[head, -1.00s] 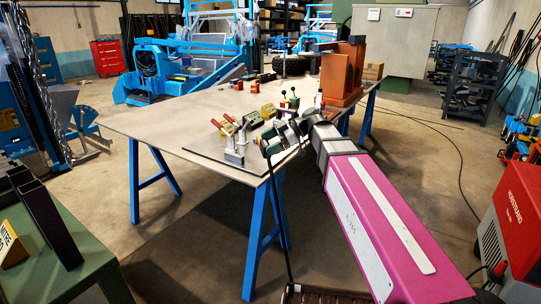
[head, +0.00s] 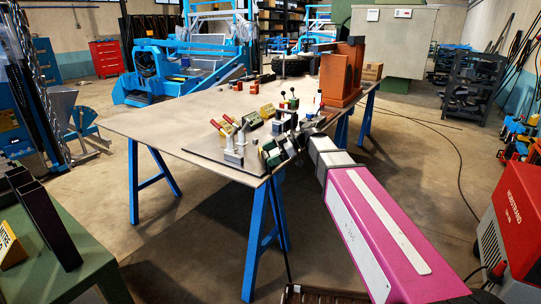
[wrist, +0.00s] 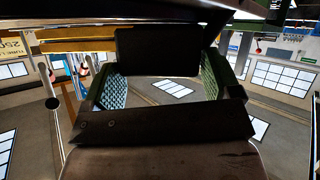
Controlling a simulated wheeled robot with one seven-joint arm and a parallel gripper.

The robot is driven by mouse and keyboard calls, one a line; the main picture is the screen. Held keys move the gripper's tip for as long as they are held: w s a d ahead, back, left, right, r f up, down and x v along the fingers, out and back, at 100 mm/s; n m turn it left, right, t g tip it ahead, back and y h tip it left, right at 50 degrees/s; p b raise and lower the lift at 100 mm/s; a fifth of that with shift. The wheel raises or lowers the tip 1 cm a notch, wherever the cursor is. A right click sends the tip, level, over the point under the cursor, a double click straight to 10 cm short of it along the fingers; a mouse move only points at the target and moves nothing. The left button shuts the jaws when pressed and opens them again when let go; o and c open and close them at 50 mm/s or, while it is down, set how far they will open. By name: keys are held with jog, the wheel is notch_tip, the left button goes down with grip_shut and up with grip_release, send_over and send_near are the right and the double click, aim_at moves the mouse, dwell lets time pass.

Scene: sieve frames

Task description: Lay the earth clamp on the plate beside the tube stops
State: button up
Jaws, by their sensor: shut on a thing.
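My gripper (head: 287,146) is at the front right edge of the steel plate (head: 150,128), over or just above it. It is shut on a dark and green piece, which I take to be the earth clamp (head: 270,153). A thin dark cable hangs below it, past the table edge. In the wrist view a dark block and green textured sides fill the middle; which parts are clamp and which are fingers is hard to tell. Grey upright pieces with red handles (head: 233,156), possibly the tube stops, stand just left of the clamp. Contact with the plate cannot be told.
Yellow-green blocks (head: 250,119) and black-knobbed levers (head: 293,103) stand close behind my gripper. A tall orange-brown angle block (head: 341,75) is at the back right. The plate's left half is bare. Blue trestles (head: 262,235) carry the plate.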

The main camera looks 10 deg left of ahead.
jog(key=o, duration=1.3)
jog(key=v, duration=1.2)
jog(key=shift+s+d+f+m+t+h, duration=0.65)
jog(key=shift+s+d+f+m+h, duration=1.6)
jog(key=shift+d+f+m, duration=2.5)
jog(key=shift+s+d+f+m+t+h, duration=0.6)
jog(key=shift+s+d+f+m+h, duration=1.85)
jog(key=shift+f, duration=3.45)
jog(key=shift+s+d+f+m+t+h, duration=0.65)
jog(key=shift+s+d+f+m+h, duration=0.65)
jog(key=shift+s+d+f+m, duration=2.65)
jog(key=shift+m, duration=0.75)
jog(key=w+d+f, duration=0.2)
jog(key=shift+w+d+f, duration=0.15)
jog(key=shift+d+f, duration=0.25)
